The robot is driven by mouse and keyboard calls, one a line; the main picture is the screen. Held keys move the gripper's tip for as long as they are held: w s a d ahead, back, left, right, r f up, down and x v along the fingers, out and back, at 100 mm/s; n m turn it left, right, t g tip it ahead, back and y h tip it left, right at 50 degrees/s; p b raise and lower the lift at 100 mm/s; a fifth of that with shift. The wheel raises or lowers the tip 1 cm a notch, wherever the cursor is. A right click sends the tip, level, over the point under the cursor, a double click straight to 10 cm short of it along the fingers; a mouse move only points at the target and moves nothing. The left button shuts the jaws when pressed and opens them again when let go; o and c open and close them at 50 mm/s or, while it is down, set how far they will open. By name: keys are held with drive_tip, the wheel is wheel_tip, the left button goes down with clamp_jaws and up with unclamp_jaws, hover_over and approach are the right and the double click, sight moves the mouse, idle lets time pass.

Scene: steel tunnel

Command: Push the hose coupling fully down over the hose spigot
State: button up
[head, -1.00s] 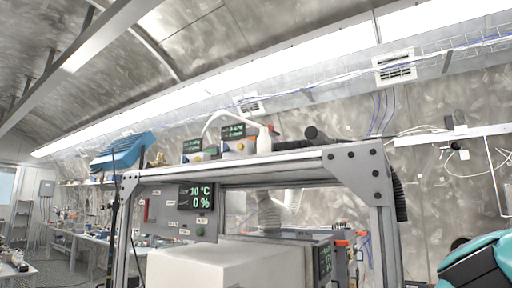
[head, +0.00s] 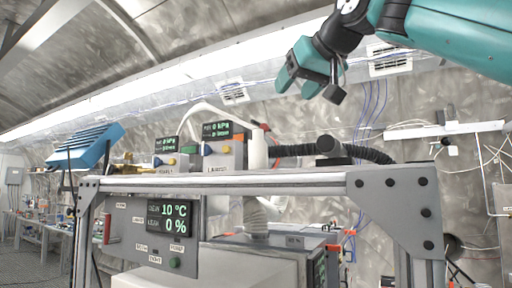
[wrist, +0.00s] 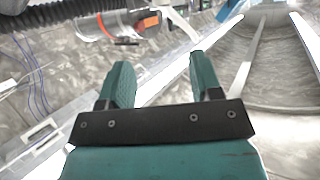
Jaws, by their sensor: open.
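My gripper (head: 297,88) is raised in the upper middle of the head view, above the metal frame. Its two teal fingers are apart with nothing between them, and the gap (wrist: 158,85) also shows empty in the wrist view. I cannot pick out the spigot for certain.
The metal frame (head: 230,182) crosses the view. Two small display units (head: 223,148) and a white upright cylinder (head: 258,148) stand behind its top bar. A panel with a readout (head: 167,216) hangs below. The air around my gripper is clear.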

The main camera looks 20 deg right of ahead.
drive_tip(key=p, duration=0.3)
approach(258, 130)
drive_tip(key=w, duration=0.5)
drive_tip(key=p+x, duration=0.1)
drive_tip(key=x, duration=0.2)
drive_tip(key=f+p+x, duration=0.1)
drive_tip(key=p+x, duration=0.1)
drive_tip(key=x, duration=0.1)
drive_tip(key=shift+s+a+f, duration=0.1)
drive_tip(key=shift+s, duration=0.05)
drive_tip(key=shift+f, duration=0.15)
drive_tip(key=c, duration=1)
